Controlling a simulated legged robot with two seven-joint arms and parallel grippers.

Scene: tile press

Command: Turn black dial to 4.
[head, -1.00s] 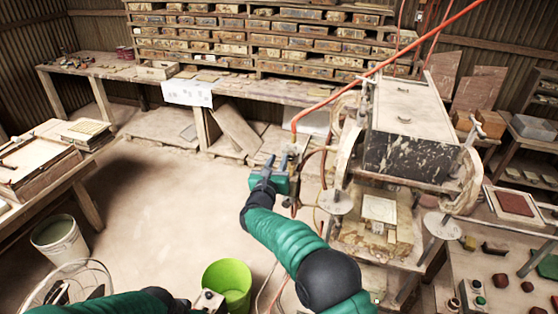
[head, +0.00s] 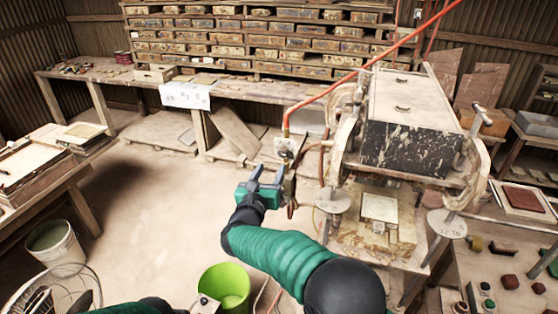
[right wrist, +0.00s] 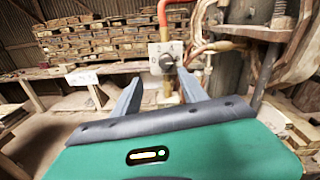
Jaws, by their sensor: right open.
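The black dial (right wrist: 166,62) is a small dark knob on a pale square plate with marks around it, fixed to the pipework below the red hose. My left gripper (head: 207,303) is partly cut off at the bottom edge.
The tile press (head: 410,150) stands right of the dial, with a round wheel close by. A red hose (head: 350,78) runs down to the dial's fitting. A green bucket (head: 226,285) stands on the floor below my right arm.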

